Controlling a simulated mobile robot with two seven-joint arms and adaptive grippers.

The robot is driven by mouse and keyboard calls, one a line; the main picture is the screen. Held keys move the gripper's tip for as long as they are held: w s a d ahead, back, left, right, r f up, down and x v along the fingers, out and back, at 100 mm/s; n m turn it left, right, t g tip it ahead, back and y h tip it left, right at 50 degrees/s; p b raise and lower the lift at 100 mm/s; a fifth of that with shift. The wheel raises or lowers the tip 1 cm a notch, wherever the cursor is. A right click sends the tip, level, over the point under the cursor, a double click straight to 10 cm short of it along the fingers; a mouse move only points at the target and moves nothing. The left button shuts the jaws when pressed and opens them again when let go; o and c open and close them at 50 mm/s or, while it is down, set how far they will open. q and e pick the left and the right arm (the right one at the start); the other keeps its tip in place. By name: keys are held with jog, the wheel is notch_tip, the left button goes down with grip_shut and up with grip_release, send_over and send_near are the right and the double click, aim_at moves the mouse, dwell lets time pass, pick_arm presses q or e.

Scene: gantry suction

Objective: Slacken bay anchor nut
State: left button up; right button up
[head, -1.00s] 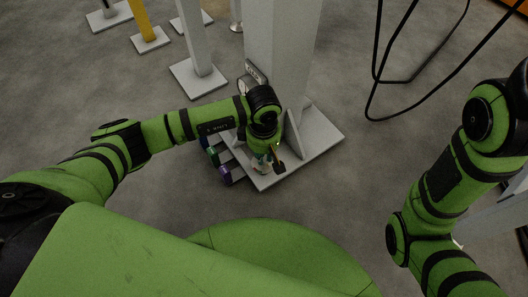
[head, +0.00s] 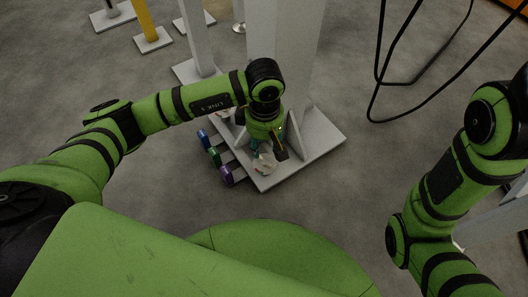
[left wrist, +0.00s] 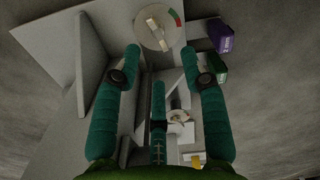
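A pale round disc (head: 265,164) with a raised block lies on the front corner of the grey base plate (head: 318,132). In the left wrist view this disc (left wrist: 158,27) bears a red and green mark. I cannot tell for sure whether its block is the bay anchor nut. A second small round fitting (left wrist: 178,117) shows between my fingers. My left gripper (head: 266,148) is over the plate, just behind the front disc. In the left wrist view its teal fingers (left wrist: 159,54) are apart with nothing held between them. My right gripper is out of view.
A grey column (head: 280,50) with triangular ribs rises from the plate. Black cables (head: 375,95) hang at the right. The floor around the plate is mostly clear.

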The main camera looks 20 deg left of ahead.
pick_arm(q)
jog(key=shift+r, duration=2.25)
